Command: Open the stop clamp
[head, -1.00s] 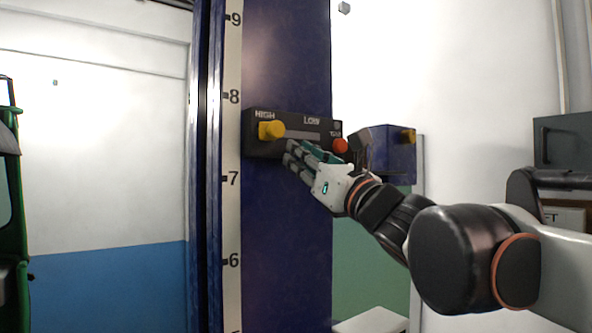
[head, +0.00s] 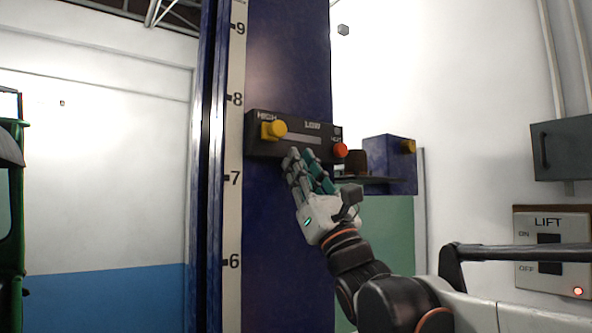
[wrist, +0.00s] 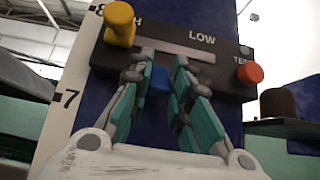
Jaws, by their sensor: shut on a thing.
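A black control panel (head: 290,150) marked HIGH and LOW is fixed to the blue column (head: 285,60). It has a yellow knob (head: 273,130) at its left and an orange-red button (head: 340,150) at its right. My gripper (head: 303,157) is at the panel's lower middle, reaching up from below. In the wrist view a small bright blue part (wrist: 158,80) sits between the teal-padded fingers, just under the panel's light slot (wrist: 180,48). The fingers are shut on this part. I cannot tell whether it is the stop clamp, and the fingers hide most of it.
A blue block (head: 388,165) with a yellow knob stands right of the panel. A LIFT switch box (head: 553,250) and a grey cabinet (head: 563,148) are on the right wall. A numbered scale (head: 235,140) runs up the column. A green vehicle (head: 12,220) stands at far left.

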